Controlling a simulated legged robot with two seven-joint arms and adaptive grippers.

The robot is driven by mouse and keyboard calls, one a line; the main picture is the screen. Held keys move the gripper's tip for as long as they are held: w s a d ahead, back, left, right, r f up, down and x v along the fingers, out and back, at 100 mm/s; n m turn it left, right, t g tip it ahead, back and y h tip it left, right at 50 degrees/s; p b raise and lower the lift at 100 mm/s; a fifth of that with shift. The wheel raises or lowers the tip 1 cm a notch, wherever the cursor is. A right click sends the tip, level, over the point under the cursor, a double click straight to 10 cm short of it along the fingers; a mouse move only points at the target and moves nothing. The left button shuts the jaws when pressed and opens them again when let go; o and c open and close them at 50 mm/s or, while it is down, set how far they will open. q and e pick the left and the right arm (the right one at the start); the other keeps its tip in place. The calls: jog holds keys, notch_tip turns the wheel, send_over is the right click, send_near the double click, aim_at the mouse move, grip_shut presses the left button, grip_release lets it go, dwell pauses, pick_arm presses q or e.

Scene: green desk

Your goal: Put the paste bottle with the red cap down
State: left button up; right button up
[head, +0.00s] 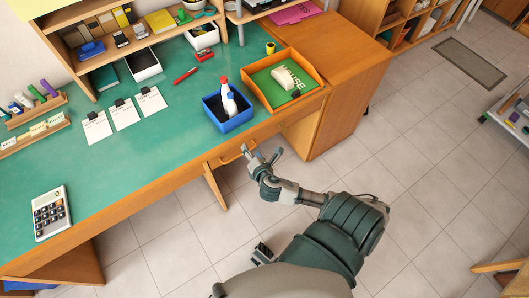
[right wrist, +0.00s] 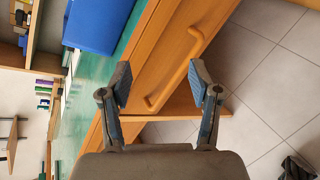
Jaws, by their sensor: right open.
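The white paste bottle (head: 229,104) with the red cap stands, slightly leaning, in the blue bin (head: 236,124) on the green desk (head: 165,112), near its front edge. Its lower part is hidden by the bin wall. My right gripper (head: 263,154) is open and empty in front of the desk edge, below and right of the bin and apart from the bottle. In the right wrist view, the open fingers (right wrist: 161,82) are before the wooden drawer handle (right wrist: 172,75), with nothing between them. The blue bin (right wrist: 97,24) shows at the top there; the bottle does not. My left gripper is out of view.
An orange tray (head: 322,83) with a green item and a white block adjoins the bin on the right. Notes (head: 124,114), a red marker (head: 185,75) and a calculator (head: 49,211) lie on the desk. The middle of the green top is clear.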

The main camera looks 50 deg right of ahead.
jog(key=s+a+f+m+g+y, duration=0.3)
jog(key=s+a+f+m+g, duration=0.1)
jog(key=s+a+m, duration=0.3)
jog(key=s+a+f+m+g+y, duration=0.3)
jog(key=s+a+f+m+g, duration=0.2)
jog(key=s+m, duration=0.6)
jog(key=s+a+f, duration=0.1)
jog(key=s+a, duration=0.1)
jog(key=s, duration=0.2)
jog(key=shift+s+a+f+m, duration=0.25)
jog(key=shift+a+m, duration=0.05)
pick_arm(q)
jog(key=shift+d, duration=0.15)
pick_arm(e)
jog(key=shift+d, duration=0.1)
